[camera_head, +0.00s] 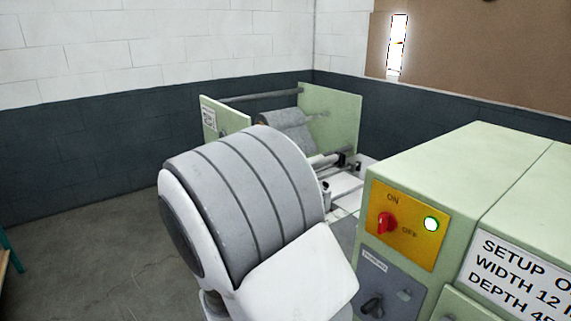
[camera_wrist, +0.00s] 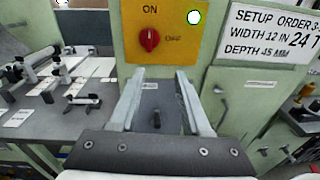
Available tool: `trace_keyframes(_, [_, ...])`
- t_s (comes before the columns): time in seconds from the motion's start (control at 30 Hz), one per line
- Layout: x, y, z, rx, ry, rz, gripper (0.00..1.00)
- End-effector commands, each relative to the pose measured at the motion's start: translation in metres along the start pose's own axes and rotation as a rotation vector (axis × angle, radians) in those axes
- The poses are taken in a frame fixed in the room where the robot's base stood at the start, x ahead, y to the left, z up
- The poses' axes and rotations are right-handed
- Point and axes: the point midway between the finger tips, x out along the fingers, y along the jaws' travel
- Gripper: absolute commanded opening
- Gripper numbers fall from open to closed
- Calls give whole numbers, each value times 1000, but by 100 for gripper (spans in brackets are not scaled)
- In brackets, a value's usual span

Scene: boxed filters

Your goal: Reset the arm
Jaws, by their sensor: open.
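My gripper (camera_wrist: 156,98) shows in the wrist view with its two fingers apart and nothing between them. It faces the front of a green machine cabinet (camera_head: 466,186). Beyond the fingers is a small grey panel with a black knob (camera_wrist: 157,118). Above it is a yellow panel (camera_wrist: 172,20) with a red switch (camera_wrist: 149,39) marked ON and OFF and a lit green lamp (camera_wrist: 194,17). In the head view my white and grey arm fills the middle, and my gripper is hidden there.
A pale green roller stand (camera_head: 330,112) with a grey roll (camera_head: 285,119) stands behind my arm. A grey work surface (camera_wrist: 60,128) with metal fittings lies left of the cabinet in the wrist view. Bare floor (camera_head: 95,225) shows at the left of the head view.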

Motion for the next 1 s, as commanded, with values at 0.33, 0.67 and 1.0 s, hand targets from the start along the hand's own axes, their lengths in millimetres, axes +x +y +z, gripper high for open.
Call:
trace_keyframes(0.33, [27, -94, 17, 406, 336, -410, 48])
trace_keyframes(0.67, [5, -153, 24, 888, 632, -759, 48])
trace_keyframes(1.0, [-34, -170, 46, 1446, 891, -1025, 48])
